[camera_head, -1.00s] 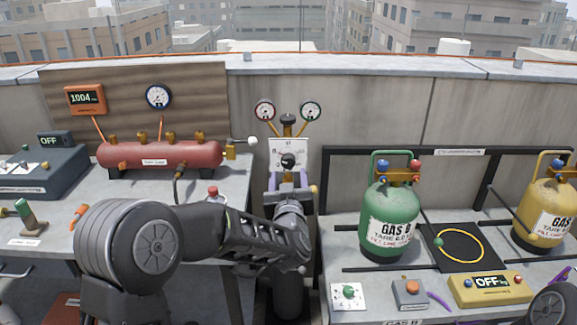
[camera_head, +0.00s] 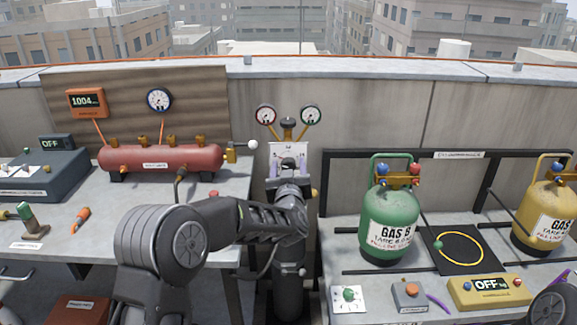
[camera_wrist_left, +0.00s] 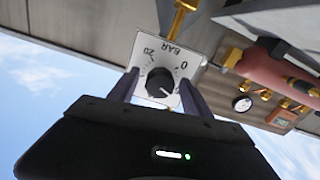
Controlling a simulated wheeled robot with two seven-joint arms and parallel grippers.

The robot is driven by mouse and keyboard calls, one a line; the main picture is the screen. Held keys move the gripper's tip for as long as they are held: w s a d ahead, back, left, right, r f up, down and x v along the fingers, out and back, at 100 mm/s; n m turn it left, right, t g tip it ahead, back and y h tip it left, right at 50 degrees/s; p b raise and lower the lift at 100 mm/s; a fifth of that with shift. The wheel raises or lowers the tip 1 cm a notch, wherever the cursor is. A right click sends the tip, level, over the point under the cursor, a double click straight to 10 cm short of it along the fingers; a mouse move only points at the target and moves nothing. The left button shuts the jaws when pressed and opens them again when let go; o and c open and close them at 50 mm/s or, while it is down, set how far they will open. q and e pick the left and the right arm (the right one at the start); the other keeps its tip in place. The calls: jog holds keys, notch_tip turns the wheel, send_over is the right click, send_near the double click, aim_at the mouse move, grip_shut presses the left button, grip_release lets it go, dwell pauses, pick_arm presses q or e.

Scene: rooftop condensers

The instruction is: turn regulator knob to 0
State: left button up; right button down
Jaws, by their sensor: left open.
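The regulator knob (camera_wrist_left: 160,82) is black and round, on a white dial plate (camera_wrist_left: 145,50) marked 0, 20 and BAR. In the left wrist view, a pale pointer mark shows at the knob's lower side, off the 0. My left gripper (camera_wrist_left: 158,92) is open, with one finger on each side of the knob; I cannot tell whether they touch it. In the head view, the left gripper (camera_head: 289,172) is in front of the plate (camera_head: 289,149) and hides most of the knob. My right gripper is not in view.
Two gauges (camera_head: 265,115) (camera_head: 311,115) stand above the plate. A red tank (camera_head: 160,157) with brass valves is on the left bench. A green gas cylinder (camera_head: 388,225) stands on the right bench near a yellow display box (camera_head: 490,290). A wall is close behind.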

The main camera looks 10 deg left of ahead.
pick_arm(q)
jog(key=shift+w, duration=0.1)
jog(key=shift+c, duration=0.6)
grip_shut()
